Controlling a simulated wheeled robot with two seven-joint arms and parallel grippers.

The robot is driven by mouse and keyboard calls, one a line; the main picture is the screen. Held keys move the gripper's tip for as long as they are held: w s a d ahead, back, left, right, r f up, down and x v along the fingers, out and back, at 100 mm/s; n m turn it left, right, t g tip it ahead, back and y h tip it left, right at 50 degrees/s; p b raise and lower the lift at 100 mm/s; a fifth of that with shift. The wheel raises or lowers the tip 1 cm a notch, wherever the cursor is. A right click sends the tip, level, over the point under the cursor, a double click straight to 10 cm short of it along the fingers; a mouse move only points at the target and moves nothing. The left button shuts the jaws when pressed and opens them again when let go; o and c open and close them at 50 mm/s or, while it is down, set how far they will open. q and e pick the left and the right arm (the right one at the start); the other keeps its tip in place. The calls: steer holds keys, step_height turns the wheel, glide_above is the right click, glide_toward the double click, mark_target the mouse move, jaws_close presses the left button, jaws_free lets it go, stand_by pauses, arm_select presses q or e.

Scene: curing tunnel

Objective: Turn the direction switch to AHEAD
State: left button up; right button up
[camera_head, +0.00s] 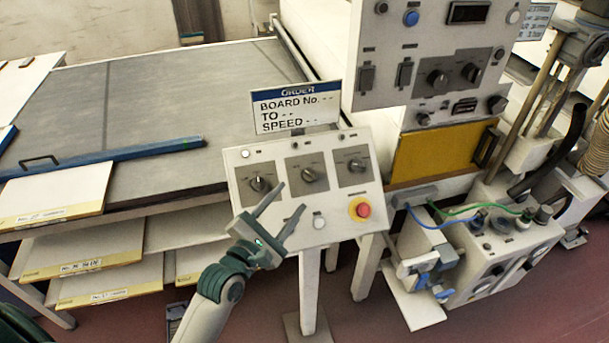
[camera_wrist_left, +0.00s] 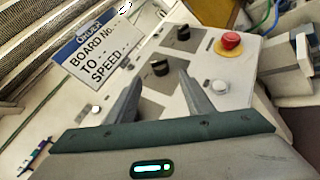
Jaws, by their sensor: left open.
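A white sloping control box (camera_head: 285,213) carries three dark rotary knobs in a row: a left knob (camera_head: 259,184), a middle knob (camera_head: 312,174) and a right knob (camera_head: 356,165). Their labels are too small to read, so I cannot tell which is the direction switch. My left gripper (camera_head: 291,197) is open and empty, over the lower left of the box, below the left and middle knobs. In the left wrist view, the middle knob (camera_wrist_left: 160,68) shows beyond the gap between the fingertips (camera_wrist_left: 161,80); the left knob is hidden there. My right gripper is not in view.
A red mushroom button (camera_head: 363,210) on yellow and a white button (camera_head: 319,222) sit low on the box. An order sign (camera_head: 296,106) stands behind it. A taller panel (camera_head: 437,60) is at the right, a grey conveyor bed (camera_head: 190,95) at the left.

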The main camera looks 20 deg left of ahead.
mark_target(307, 177)
arm_select(q)
steer(key=w+p, duration=0.1)
steer(key=w, duration=0.1)
steer(key=w+d, duration=0.1)
steer(key=w, duration=0.2)
steer(key=w+p, duration=0.1)
steer(key=w, duration=0.2)
steer(key=shift+w+d+p, duration=0.25)
steer(key=shift+d+p, duration=0.05)
steer(key=shift+p, duration=0.05)
steer(key=c, duration=1)
